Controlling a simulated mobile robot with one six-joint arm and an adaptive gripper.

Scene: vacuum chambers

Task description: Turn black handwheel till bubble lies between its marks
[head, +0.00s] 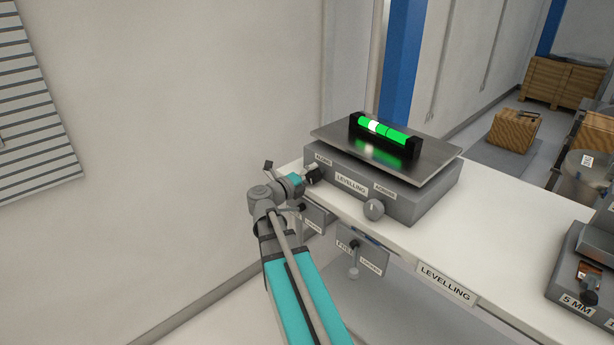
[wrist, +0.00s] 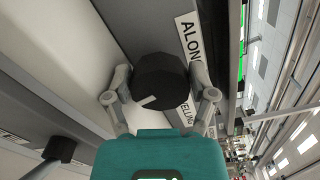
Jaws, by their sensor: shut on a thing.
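The black handwheel (wrist: 160,78) sits between the two fingers of my gripper (wrist: 161,93) in the wrist view, with a white line on its face pointing lower left. My gripper is shut on it, beside the ALONG label (wrist: 188,42). In the head view my gripper (head: 308,177) is at the left end of the levelling block's front and largely hides the wheel. The green spirit level (head: 398,136) lies on the block's metal plate (head: 435,160). Its white bubble (head: 374,127) is left of the vial's middle; a dark mark shows just to its right.
A small hanging box with a lever (head: 353,272) is below the bench edge. A wall is at left.

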